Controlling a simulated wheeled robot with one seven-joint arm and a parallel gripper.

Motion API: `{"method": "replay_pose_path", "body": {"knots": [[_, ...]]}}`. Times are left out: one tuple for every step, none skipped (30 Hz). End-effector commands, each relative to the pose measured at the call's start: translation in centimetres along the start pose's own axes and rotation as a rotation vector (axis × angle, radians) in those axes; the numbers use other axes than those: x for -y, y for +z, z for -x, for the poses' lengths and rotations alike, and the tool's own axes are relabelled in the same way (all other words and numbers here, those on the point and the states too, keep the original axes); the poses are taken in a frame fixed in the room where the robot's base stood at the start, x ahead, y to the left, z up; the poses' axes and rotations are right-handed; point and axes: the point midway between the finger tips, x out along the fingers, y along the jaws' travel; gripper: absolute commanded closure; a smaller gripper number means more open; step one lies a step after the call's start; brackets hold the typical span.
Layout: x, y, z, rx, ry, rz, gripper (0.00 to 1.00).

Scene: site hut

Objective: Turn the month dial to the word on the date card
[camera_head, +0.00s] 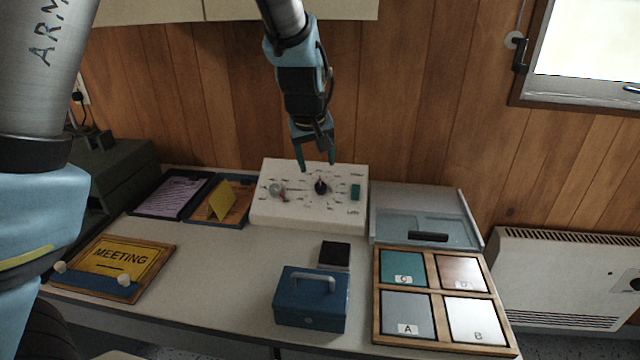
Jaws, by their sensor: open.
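A white panel (300,216) stands at the back of the desk. It bears a black knob (320,187) and, left of it, a grey knob with a red mark (277,190); small labels ring both and are too small to read. I cannot tell which is the month dial. My gripper (316,164) points down with its green fingertips apart and empty, just above the black knob in the picture; contact does not show. A yellow folded card (221,201) stands in a tray to the left; it may be the date card, but no word on it is legible.
A green switch (355,191) sits on the panel's right. A blue cash box (310,302) and a black pad (334,253) stand in front. A wooden tray (376,315) with lettered tiles lies right, a MEETING sign (112,255) left. The desk's middle left is clear.

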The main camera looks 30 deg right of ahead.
Motion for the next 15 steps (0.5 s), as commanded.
{"method": "replay_pose_path", "body": {"knots": [[0.1,0.0,-0.9,0.003,-0.003,0.002,0.33],[0.2,0.0,-1.4,0.003,-0.004,0.003,0.33],[0.2,0.0,-2.1,0.003,-0.004,0.003,0.33],[0.2,0.0,-2.7,0.003,-0.004,0.002,0.33],[0.2,0.0,-3.3,0.004,-0.005,0.002,0.33],[0.2,0.0,-4.1,0.004,-0.004,0.003,0.33],[0.2,0.1,-4.7,0.005,-0.004,0.004,0.33],[0.2,0.0,-5.2,0.004,-0.004,0.003,0.33],[0.2,0.0,-5.9,0.003,-0.004,0.002,0.33],[0.2,0.0,-6.4,0.003,-0.003,0.001,0.33],[0.2,0.1,-6.9,0.004,-0.004,0.001,0.33],[0.2,0.0,-7.4,0.003,-0.003,0.002,0.33],[0.2,0.0,-7.8,0.003,-0.003,0.002,0.33],[0.2,0.0,-8.1,0.002,-0.002,0.002,0.33],[0.1,0.0,-8.5,0.002,-0.002,0.002,0.33]]}}
